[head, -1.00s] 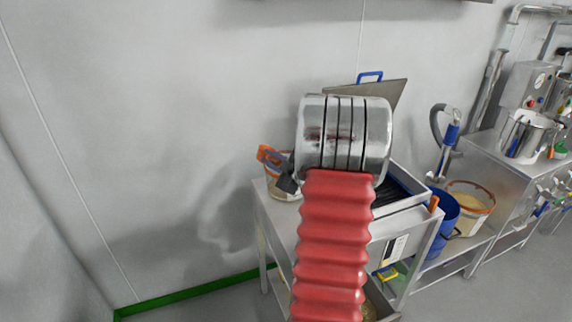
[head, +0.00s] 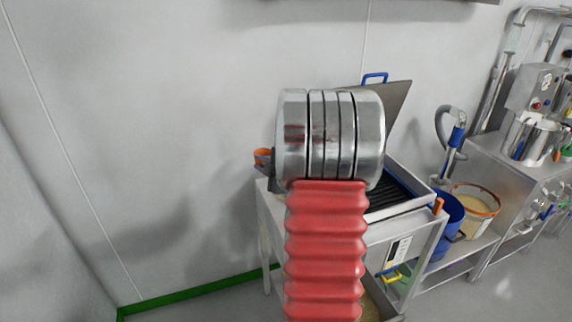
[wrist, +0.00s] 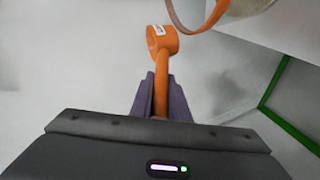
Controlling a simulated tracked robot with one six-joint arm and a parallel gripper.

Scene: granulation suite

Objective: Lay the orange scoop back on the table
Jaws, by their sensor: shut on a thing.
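The orange scoop (wrist: 162,42) shows in the wrist view, with its round open cup at the top and its handle running down between my fingers. My gripper (wrist: 161,97) is shut on that handle. In the head view my arm's metal wrist hides most of the gripper, and only a bit of orange (head: 262,156) shows at its left side. The table (head: 262,193) is the metal one under and behind my arm. I cannot tell from these views whether the scoop touches the tabletop.
An orange-rimmed container (wrist: 214,14) is close to the scoop at the top of the wrist view. A dark-slatted metal unit (head: 400,196) with a raised lid (head: 388,98) stands on the table. A blue bucket (head: 447,212) and a tan-filled tub (head: 474,199) stand to the right.

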